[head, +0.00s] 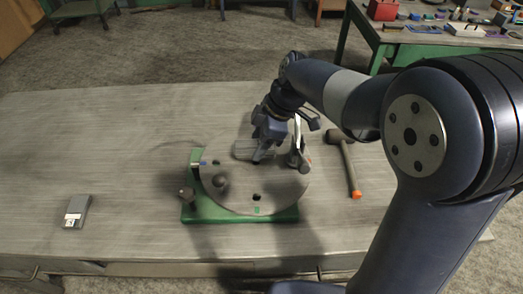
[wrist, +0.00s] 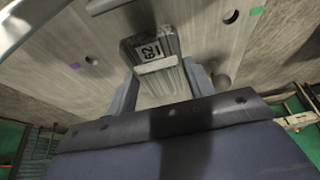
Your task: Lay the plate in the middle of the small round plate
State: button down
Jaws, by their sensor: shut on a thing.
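The plate is a small grey metal piece (head: 244,150) with ridged sides and a white number label. In the wrist view the plate (wrist: 151,50) sits between both fingers of my gripper (wrist: 163,84), which is shut on it. In the head view my gripper (head: 260,155) points down over the back part of the small round plate (head: 240,195), a grey disc with holes and coloured marks on a green base. The held plate is behind the disc's middle; I cannot tell whether it touches the disc. My gripper hides part of it.
Dark knobs (head: 186,194) stand on and beside the disc. An upright clamp-like part (head: 298,150) is close to the right of my gripper. A hammer (head: 348,165) lies further right. The table's left side is mostly clear.

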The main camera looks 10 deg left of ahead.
jog(key=shift+f, duration=2.25)
jog(key=shift+f, duration=0.1)
jog(key=c, duration=0.6)
grip_release()
jog(key=shift+f, duration=0.1)
jog(key=v, duration=1.2)
jog(key=shift+d, duration=0.1)
